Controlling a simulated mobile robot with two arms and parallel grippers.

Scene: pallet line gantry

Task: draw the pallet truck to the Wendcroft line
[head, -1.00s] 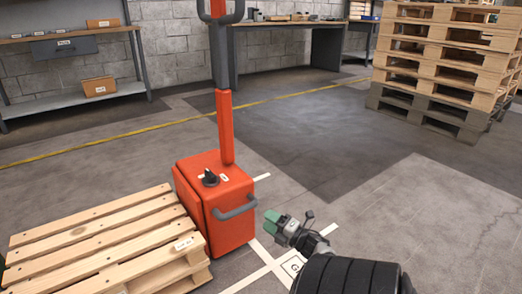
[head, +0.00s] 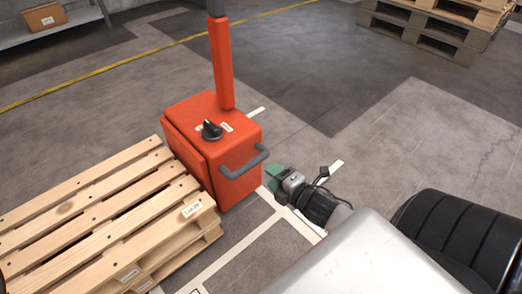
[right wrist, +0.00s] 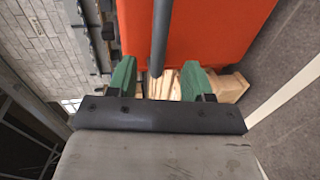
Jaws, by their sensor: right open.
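The orange-red pallet truck (head: 215,145) stands left of centre in the head view, its mast upright. A dark knob (head: 211,130) sits on top, and a grey bar handle (head: 243,166) is on its near right side. My right gripper (head: 274,179) is open, just right of the handle. In the right wrist view, the grey bar (right wrist: 160,38) lies between the directions of the two green fingers of my right gripper (right wrist: 158,80); I cannot tell whether they touch it. My left gripper is out of view. No floor line here is readable as Wendcroft.
A wooden pallet (head: 100,215) with labels lies against the truck's left side. White floor lines (head: 232,250) run beside it, and a yellow line (head: 100,70) crosses behind. A pallet stack (head: 430,30) stands at the back right. Floor right of the truck is open.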

